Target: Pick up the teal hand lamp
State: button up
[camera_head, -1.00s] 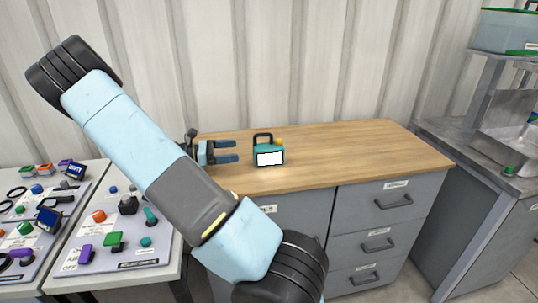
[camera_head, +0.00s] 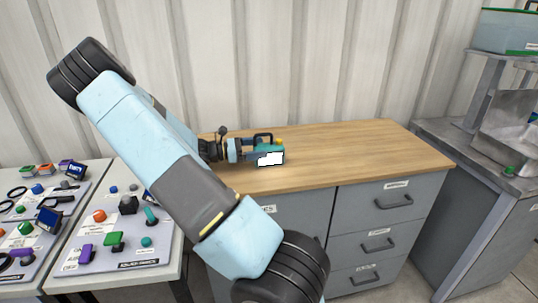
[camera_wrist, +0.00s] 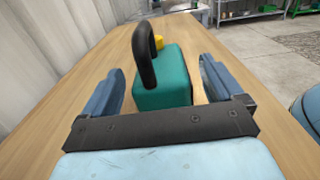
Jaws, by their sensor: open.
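The teal hand lamp (camera_head: 268,157) stands upright on the wooden top of the workbench, with a black handle, a bright white front panel and a small yellow part on top. In the wrist view the lamp (camera_wrist: 168,84) sits between the two blue fingers of my gripper (camera_wrist: 162,88), its black handle rising in front of the camera. Gaps show between the lamp and each finger. My gripper (camera_head: 258,150) is open and reaches in from the left around the lamp in the head view. The far finger is partly hidden behind the lamp there.
The wooden bench top (camera_head: 350,150) is clear to the right of the lamp, with a corrugated wall behind it. Control panels (camera_head: 115,235) with buttons stand at the left. A grey metal bench (camera_head: 470,150) with a tote (camera_head: 505,32) above it stands at the right.

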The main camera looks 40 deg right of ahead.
aim_at(268, 145)
jog(key=shift+x, duration=2)
jog(key=c, duration=1.3)
